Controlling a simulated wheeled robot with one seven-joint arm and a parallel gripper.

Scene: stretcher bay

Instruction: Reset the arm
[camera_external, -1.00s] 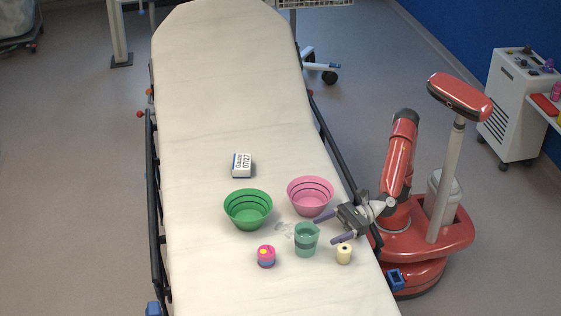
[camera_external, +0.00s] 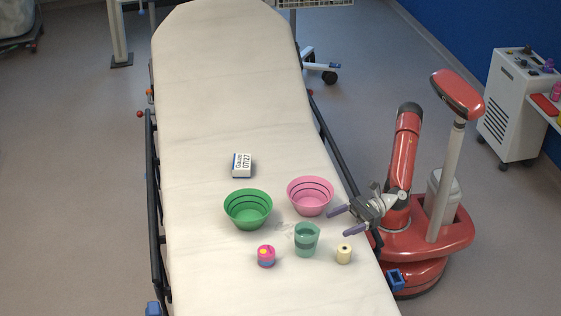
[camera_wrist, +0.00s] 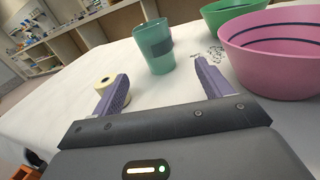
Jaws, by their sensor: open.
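My gripper (camera_external: 341,221) is open and empty at the right edge of the stretcher, its two purple fingers pointing left. It also shows in the wrist view (camera_wrist: 160,88), with nothing between the fingers. The pink bowl (camera_external: 310,196) stands just beyond it, and in the wrist view (camera_wrist: 275,60) it is right of the fingers. The green translucent cup (camera_external: 306,240) stands upright left of the gripper; it also shows in the wrist view (camera_wrist: 154,46). The cream roll (camera_external: 344,254) stands in front of the gripper, near the left finger in the wrist view (camera_wrist: 105,84).
The green bowl (camera_external: 248,210), a white gauze box (camera_external: 242,165) and a pink patterned roll (camera_external: 266,256) stand on the stretcher (camera_external: 225,90). Small clear items lie beside the cup. A dark side rail (camera_external: 332,150) runs along the right edge. The stretcher's far part is clear.

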